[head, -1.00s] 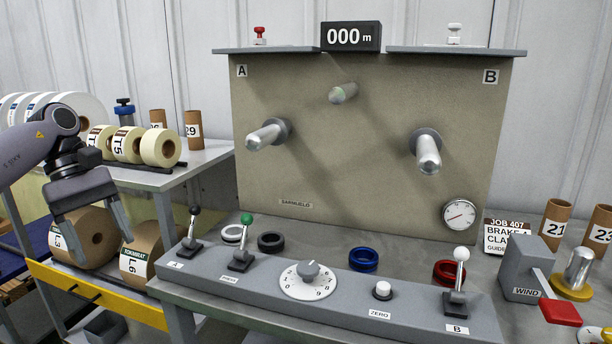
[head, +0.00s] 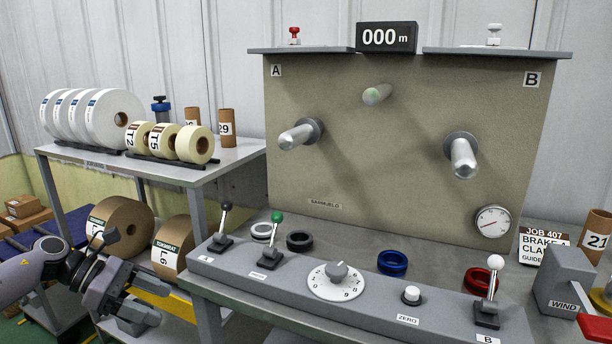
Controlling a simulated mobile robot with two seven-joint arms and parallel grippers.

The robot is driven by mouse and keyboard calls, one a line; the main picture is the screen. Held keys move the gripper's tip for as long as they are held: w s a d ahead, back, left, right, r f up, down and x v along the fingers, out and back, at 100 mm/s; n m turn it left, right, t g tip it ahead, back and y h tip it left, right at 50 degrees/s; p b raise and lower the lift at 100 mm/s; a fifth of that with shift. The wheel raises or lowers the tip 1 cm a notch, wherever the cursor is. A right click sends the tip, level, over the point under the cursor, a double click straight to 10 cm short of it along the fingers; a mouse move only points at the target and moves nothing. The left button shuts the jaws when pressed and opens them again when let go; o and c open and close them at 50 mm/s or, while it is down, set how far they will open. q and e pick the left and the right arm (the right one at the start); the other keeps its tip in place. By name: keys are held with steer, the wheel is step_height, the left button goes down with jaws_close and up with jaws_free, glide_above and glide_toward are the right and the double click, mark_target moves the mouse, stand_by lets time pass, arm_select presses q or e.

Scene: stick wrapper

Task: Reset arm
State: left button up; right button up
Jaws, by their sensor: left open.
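My left arm comes in low at the left edge of the head view. Its gripper (head: 140,314) is open and empty, in front of the lower shelf with the brown rolls and apart from the console. My right gripper is out of view.
The winding machine panel (head: 400,190) stands at centre right behind a lever console (head: 350,300). The shelf unit at left (head: 240,155) bears white rolls (head: 115,115), cream rolls (head: 195,145) and brown rolls (head: 125,220). A red-handled WIND crank box (head: 562,280) stands at right.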

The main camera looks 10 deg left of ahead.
arm_select(q)
steer(key=s+d+f+n+t, duration=0.2)
steer(key=d+f+n+t, duration=0.15)
steer(key=n, duration=0.55)
steer(key=s+d+f+n+t, duration=0.2)
steer(key=f+n+t, duration=0.3)
steer(key=n, duration=0.4)
steer(key=s+a+f+n+g+y, duration=0.1)
steer(key=s+a+f+n+y, duration=0.4)
steer(key=s+n, duration=0.5)
steer(key=s+a+f+n+g+y, duration=0.15)
steer(key=s+f+n+y, duration=0.25)
steer(key=s+f+n, duration=0.55)
steer(key=d+r+n+t, duration=0.1)
steer(key=d+n, duration=1)
steer(key=d, duration=0.4)
step_height(320, 180, up, 8)
steer(key=p, duration=0.9)
steer(key=shift+s+a+f+t, duration=0.15)
steer(key=shift+a+f+t, duration=0.1)
steer(key=shift+a+t, duration=0.05)
